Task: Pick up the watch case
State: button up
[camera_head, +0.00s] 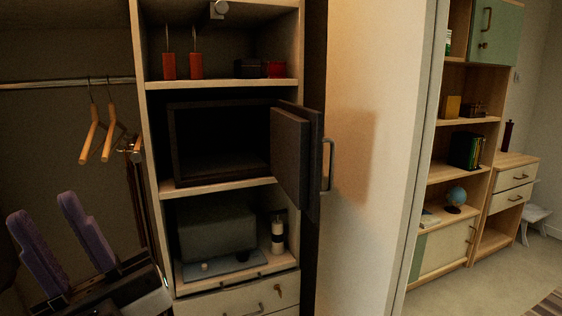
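I cannot tell for sure which thing is the watch case. A small dark box (249,68) sits on the upper cabinet shelf, with a small red box (277,69) close to its right. A larger grey-green box (217,232) stands in the lower compartment. My gripper (42,206) is at the lower left, in front of the hanging space and left of the shelves. Its two purple fingers are apart, with nothing visible between them. It touches none of these boxes.
A dark safe (176,147) with its door (291,158) swung open fills the middle compartment; its inside is dark. Two red objects (182,66) stand on the upper shelf. A dark-and-white bottle (278,235) stands beside the grey-green box. Wooden hangers (91,135) hang at left.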

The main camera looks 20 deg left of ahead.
aim_at(244, 68)
jog(key=i+l+u, duration=0.1)
jog(key=u, duration=0.25)
jog(key=l+u, duration=0.1)
jog(key=u, duration=0.25)
jog(key=i+l+u, duration=0.1)
jog(key=u, duration=0.25)
jog(key=l+u, duration=0.5)
jog(key=l, duration=0.55)
